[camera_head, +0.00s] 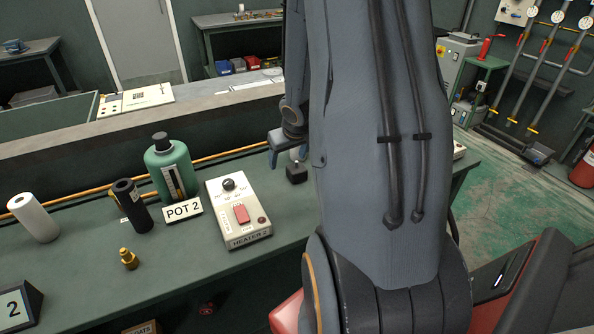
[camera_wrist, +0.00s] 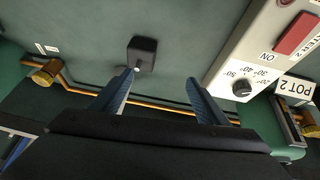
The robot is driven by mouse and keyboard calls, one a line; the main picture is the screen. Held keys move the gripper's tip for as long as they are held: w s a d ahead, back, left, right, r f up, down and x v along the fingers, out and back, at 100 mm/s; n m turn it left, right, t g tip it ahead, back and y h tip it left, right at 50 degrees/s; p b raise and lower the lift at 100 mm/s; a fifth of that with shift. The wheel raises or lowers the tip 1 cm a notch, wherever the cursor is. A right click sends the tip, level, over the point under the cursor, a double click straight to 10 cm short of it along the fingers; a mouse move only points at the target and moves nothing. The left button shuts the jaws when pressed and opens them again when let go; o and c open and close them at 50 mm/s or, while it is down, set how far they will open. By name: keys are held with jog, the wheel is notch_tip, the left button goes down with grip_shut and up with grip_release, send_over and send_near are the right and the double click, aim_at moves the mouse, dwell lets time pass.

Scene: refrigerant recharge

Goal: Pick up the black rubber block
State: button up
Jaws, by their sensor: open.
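The black rubber block (camera_head: 297,173) is a small dark cube with a stub on top, on the green bench right of the HEATER 2 box. In the wrist view the block (camera_wrist: 145,47) lies ahead of the fingertips, nearer the left finger than the right. My gripper (camera_wrist: 161,77) is open, with nothing between its two blue-grey fingers. In the head view only part of my gripper (camera_head: 281,141) shows, above and behind the block; my arm hides the rest.
The HEATER 2 box (camera_head: 238,210) stands close left of the block and appears at upper right in the wrist view. Left of it are a green POT 2 bottle (camera_head: 172,168), a black cylinder (camera_head: 131,205), a white roll (camera_head: 33,218) and a brass fitting (camera_head: 129,259). An orange pipe runs behind.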

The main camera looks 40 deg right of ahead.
send_near(298, 167)
jog(key=x, duration=0.3)
jog(key=shift+t+y, duration=0.3)
jog(key=shift+t, duration=0.1)
jog(key=x, duration=0.8)
jog(key=shift+s, duration=0.2)
jog(key=c, duration=1.3)
